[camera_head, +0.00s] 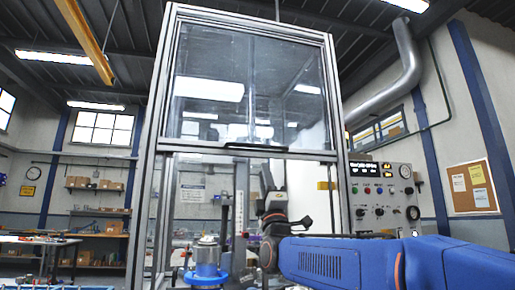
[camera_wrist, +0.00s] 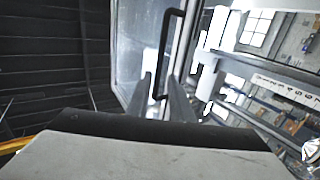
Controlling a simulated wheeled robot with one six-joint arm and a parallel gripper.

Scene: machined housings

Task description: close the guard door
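The guard door (camera_head: 250,95) is a clear panel in a tall aluminium frame (camera_head: 160,110). It is raised, filling the upper half, with an opening below it. A dark handle bar (camera_head: 256,147) runs along its lower edge. In the wrist view the door (camera_wrist: 137,45) stands at a slant and its black handle (camera_wrist: 169,50) runs lengthwise. My gripper (camera_head: 267,175) is below the handle in the head view. In the wrist view my gripper (camera_wrist: 163,95) has its two fingers apart, with the handle's near end appearing between them. Whether they touch it is unclear.
A control panel (camera_head: 382,195) with buttons and displays stands right of the frame. A blue-based metal fixture (camera_head: 207,260) sits low behind the opening. Workbenches (camera_head: 35,240) and shelves (camera_head: 95,185) are at the left, farther back.

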